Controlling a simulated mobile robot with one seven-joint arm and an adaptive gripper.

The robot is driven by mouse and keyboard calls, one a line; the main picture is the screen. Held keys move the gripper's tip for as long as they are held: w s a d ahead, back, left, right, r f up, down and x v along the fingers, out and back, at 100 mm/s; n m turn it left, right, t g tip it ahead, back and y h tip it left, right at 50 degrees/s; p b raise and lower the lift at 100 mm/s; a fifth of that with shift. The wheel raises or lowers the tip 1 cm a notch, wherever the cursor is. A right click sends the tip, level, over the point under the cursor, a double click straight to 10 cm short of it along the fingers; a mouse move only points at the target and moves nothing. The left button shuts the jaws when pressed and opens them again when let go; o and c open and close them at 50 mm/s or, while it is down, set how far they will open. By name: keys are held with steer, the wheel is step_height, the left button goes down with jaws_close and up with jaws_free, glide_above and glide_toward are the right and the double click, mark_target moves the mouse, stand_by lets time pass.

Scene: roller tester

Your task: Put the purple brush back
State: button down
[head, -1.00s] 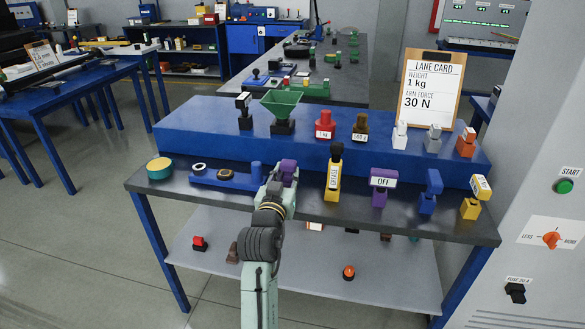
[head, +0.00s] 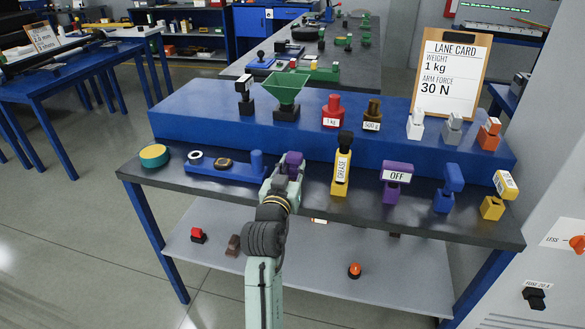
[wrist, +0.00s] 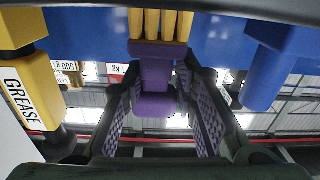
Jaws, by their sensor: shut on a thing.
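The purple brush (wrist: 157,75) is between the two fingers of my gripper (wrist: 160,112), which are shut on it. In the wrist view its yellow bristles (wrist: 160,24) point to the top of the picture. In the head view its purple part (head: 293,159) shows at the end of my arm, over the front bench between the blue peg of the blue rack (head: 222,172) and the yellow grease bottle (head: 341,172). My fingers partly hide the brush. I cannot tell whether the bristles touch anything.
A purple OFF block (head: 396,178), a blue piece (head: 448,188) and a yellow piece (head: 493,207) stand to the right on the dark bench top (head: 300,205). A green funnel (head: 286,88) and weights stand on the raised blue step (head: 205,122) behind. A round green tin (head: 154,155) is at left.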

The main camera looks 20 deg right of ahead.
steer(key=shift+f, duration=0.25)
steer(key=c, duration=1.3)
jaws_free()
steer(key=shift+r, duration=0.1)
steer(key=shift+r, duration=0.2)
steer(key=b+v, duration=0.3)
steer(key=v, duration=0.9)
steer(key=shift+f, duration=0.1)
